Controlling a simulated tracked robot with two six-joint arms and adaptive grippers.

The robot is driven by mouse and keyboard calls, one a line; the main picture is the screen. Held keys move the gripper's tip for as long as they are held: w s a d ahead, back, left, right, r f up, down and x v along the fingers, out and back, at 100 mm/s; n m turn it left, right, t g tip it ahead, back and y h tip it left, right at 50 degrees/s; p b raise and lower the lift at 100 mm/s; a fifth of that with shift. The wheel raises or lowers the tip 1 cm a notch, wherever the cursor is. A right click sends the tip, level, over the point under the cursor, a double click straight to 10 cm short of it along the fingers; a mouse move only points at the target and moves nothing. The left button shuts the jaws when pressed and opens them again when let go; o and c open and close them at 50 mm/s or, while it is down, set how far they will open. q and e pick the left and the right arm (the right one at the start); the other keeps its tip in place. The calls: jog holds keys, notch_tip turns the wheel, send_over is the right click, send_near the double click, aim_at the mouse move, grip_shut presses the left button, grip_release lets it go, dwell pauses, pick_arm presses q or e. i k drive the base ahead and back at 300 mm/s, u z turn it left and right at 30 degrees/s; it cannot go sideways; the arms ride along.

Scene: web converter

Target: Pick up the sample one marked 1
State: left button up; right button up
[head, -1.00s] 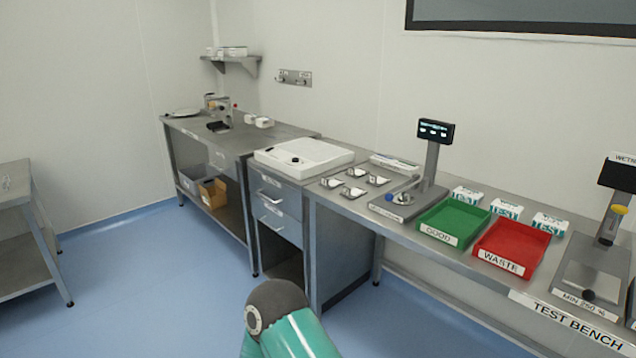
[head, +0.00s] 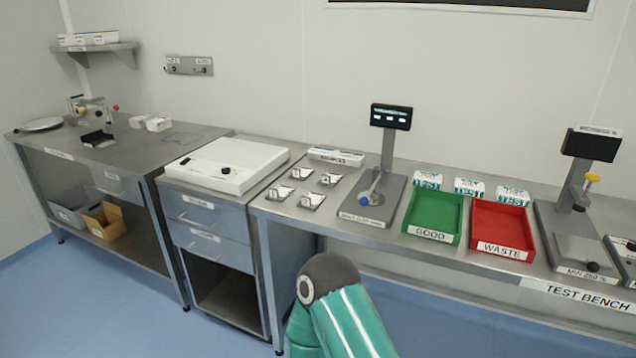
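Several small sample holders with white pieces stand on the steel test bench, left of the first instrument. One is at the front left (head: 280,193), one at the back left (head: 301,172), one at the front right (head: 312,200) and one at the back right (head: 328,179). Their marks are too small to read, so I cannot tell which is marked 1. A teal link of my arm shows at the bottom centre, in front of the bench and apart from the samples. Neither gripper is in view.
A test instrument (head: 375,198) stands right of the samples. Beyond it are a green GOOD tray (head: 433,237), a red WASTE tray (head: 502,249), several TEST boxes and another instrument (head: 580,240). A white board (head: 224,184) lies on the drawer cabinet. Blue floor is clear at lower left.

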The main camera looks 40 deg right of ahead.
aim_at(281, 192)
jog(key=z, duration=0.55)
jog(key=i, duration=1.7)
jog(key=z, duration=0.45)
jog(key=k, duration=0.65)
jog(key=z, duration=0.25)
jog(key=i, duration=0.7)
jog(key=u, duration=0.1)
